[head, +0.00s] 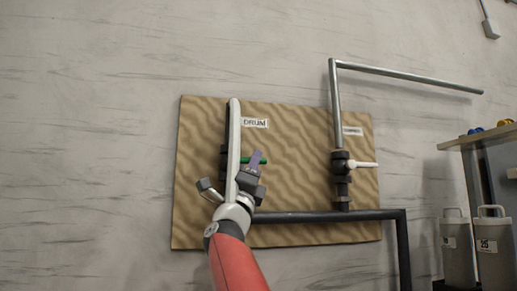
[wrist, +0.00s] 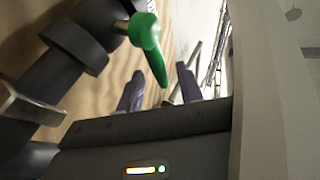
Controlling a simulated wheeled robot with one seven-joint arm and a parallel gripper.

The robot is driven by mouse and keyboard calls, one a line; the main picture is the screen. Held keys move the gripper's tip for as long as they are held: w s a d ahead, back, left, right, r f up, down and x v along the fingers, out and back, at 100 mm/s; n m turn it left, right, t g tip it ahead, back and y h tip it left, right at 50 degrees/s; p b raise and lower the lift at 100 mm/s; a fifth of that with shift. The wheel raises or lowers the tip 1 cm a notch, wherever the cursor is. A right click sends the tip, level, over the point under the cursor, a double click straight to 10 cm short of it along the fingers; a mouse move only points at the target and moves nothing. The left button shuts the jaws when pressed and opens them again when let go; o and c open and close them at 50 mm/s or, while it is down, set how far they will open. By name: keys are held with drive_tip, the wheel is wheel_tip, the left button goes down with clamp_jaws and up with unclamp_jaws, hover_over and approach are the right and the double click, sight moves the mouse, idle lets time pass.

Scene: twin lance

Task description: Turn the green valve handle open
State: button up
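The green valve handle (head: 249,160) sticks out to the right from the dark pipe under the DRUM label (head: 255,123) in the head view. My arm hides most of that valve. In the wrist view the green handle (wrist: 150,46) slants down from its pivot, and its lower end shows between the two purple fingers. My gripper (wrist: 160,88) is open, with a gap on both sides of the handle. In the head view my gripper (head: 256,160) is beside the handle's right end. Whether a finger touches it cannot be told.
A second valve with a white handle (head: 362,164) sits to the right on the same wooden board (head: 290,185). A dark pipe (head: 330,215) runs along below. A shelf (head: 488,137) and grey canisters (head: 490,250) stand at far right. Bare wall lies left.

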drive_tip(key=shift+p+x, duration=1.45)
drive_tip(key=shift+x, duration=0.65)
clamp_jaws()
